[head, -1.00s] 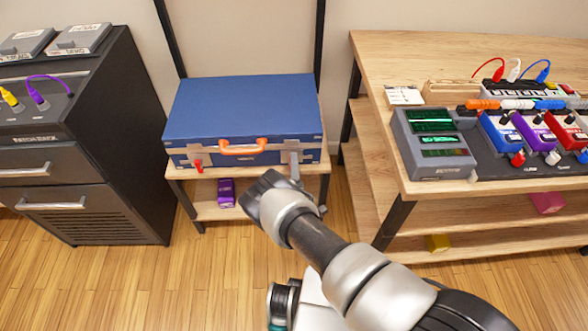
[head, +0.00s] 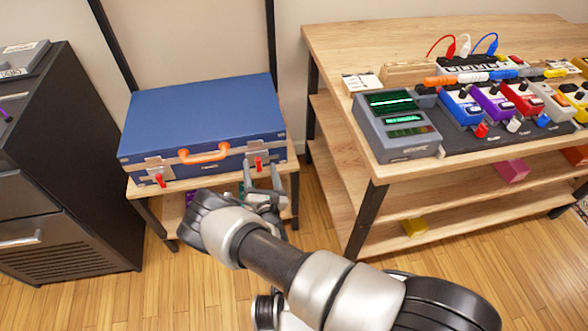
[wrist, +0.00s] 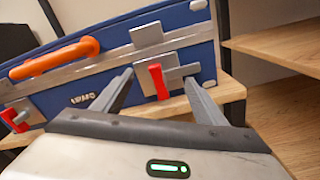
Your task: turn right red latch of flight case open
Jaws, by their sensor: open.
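The blue flight case (head: 205,110) lies closed on a small wooden stand, its orange handle (head: 204,153) facing me. The right red latch (head: 258,164) is on a metal plate right of the handle. In the wrist view its red lever (wrist: 158,82) points roughly downward. My gripper (head: 262,176) is open in front of the case's right front. In the wrist view my gripper's fingers (wrist: 158,77) appear on either side of the red lever; contact cannot be told. The left red latch (head: 160,180) also points down.
A dark cabinet (head: 60,190) stands left of the stand. A wooden workbench (head: 350,40) with a pedalboard and a grey tuner-like box (head: 398,125) stands to the right. A purple object on the stand's lower shelf is mostly hidden.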

